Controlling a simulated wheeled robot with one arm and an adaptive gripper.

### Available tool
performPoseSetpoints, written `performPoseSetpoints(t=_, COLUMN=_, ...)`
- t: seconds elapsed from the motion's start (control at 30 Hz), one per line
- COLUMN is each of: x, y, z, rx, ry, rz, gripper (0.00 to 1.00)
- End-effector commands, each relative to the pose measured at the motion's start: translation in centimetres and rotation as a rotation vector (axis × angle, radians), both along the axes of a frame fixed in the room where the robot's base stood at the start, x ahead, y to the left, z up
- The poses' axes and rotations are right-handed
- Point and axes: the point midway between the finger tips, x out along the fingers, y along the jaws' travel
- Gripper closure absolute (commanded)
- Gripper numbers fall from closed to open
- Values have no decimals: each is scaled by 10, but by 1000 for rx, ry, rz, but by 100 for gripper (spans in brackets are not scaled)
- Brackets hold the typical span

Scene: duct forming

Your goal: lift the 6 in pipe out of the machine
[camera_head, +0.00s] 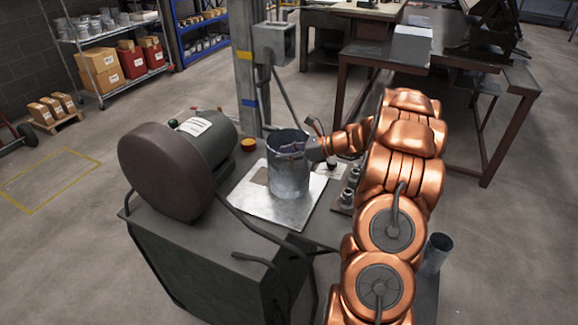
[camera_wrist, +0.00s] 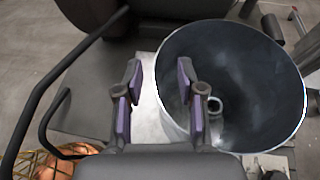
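The wide grey metal pipe (camera_head: 288,178) stands upright on a light metal plate (camera_head: 250,206) on top of the machine (camera_head: 205,262). In the wrist view its open mouth and inner wall (camera_wrist: 245,80) fill the right side. My gripper (camera_head: 292,148) is at the top rim of the pipe. In the wrist view my gripper (camera_wrist: 160,92) has its two purple-padded fingers apart, one outside the near wall and one over the inside of the mouth. A gap shows between the pads and the wall, and I cannot tell whether either touches.
A large dark drum-shaped motor housing (camera_head: 178,160) sits left of the pipe. Bent dark handles (camera_head: 262,235) stick out at the machine's front. Small fittings (camera_head: 347,192) stand right of the pipe. A narrower pipe (camera_head: 434,256) stands at right. A column (camera_head: 246,70) rises behind.

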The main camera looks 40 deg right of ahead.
Motion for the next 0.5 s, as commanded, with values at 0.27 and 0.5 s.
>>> performPoseSetpoints(t=0.27, x=9, y=8, z=-6, rx=1, ry=1, rz=1, gripper=61)
performPoseSetpoints(t=0.5, x=8, y=8, z=-6, rx=1, ry=1, rz=1, gripper=74)
